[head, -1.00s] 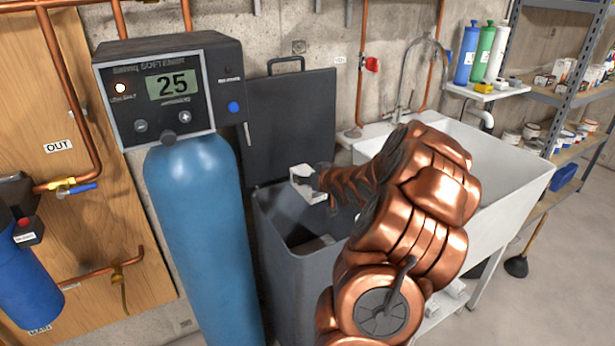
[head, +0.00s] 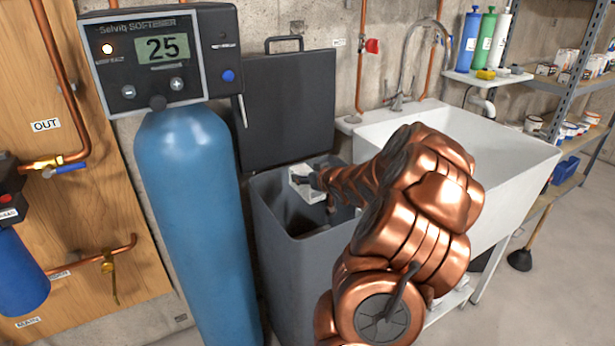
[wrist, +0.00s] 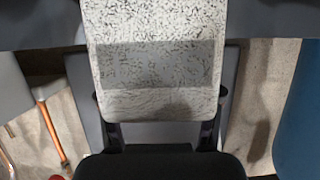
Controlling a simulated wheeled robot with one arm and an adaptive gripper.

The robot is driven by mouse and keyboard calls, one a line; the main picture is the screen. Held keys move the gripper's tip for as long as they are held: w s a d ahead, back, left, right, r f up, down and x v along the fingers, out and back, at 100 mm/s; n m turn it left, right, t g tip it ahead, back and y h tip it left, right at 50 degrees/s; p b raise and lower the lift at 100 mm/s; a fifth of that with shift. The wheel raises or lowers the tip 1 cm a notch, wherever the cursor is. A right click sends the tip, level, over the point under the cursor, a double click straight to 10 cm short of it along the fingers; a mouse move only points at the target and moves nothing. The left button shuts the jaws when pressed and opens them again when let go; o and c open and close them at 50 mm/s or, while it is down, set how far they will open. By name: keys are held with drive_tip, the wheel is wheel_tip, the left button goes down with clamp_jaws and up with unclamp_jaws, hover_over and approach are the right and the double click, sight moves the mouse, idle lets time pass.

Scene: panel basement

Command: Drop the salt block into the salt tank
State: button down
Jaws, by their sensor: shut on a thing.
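The salt block (head: 305,184) is a white block held at the end of my arm in the head view. In the wrist view the speckled white salt block (wrist: 155,70) fills the space between the two fingers of my gripper (wrist: 158,125). My gripper (head: 318,181) is shut on it. The salt tank (head: 290,264) is a dark grey open bin, and the block is over its opening near the back. The tank's dark lid (head: 289,108) stands raised behind it. My arm hides the tank's right side.
A blue softener cylinder (head: 188,215) with a control head reading 25 (head: 163,55) stands close on the tank's left. A white sink (head: 470,160) is on the right. A shelf rack (head: 560,100) stands farther right. Open floor lies at the lower right.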

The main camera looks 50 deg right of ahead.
drive_tip(key=c, duration=0.6)
unclamp_jaws()
drive_tip(key=shift+r, duration=0.1)
drive_tip(key=o, duration=0.5)
drive_tip(key=shift+c, duration=0.2)
drive_tip(key=v, duration=1.2)
drive_tip(key=shift+a, duration=0.1)
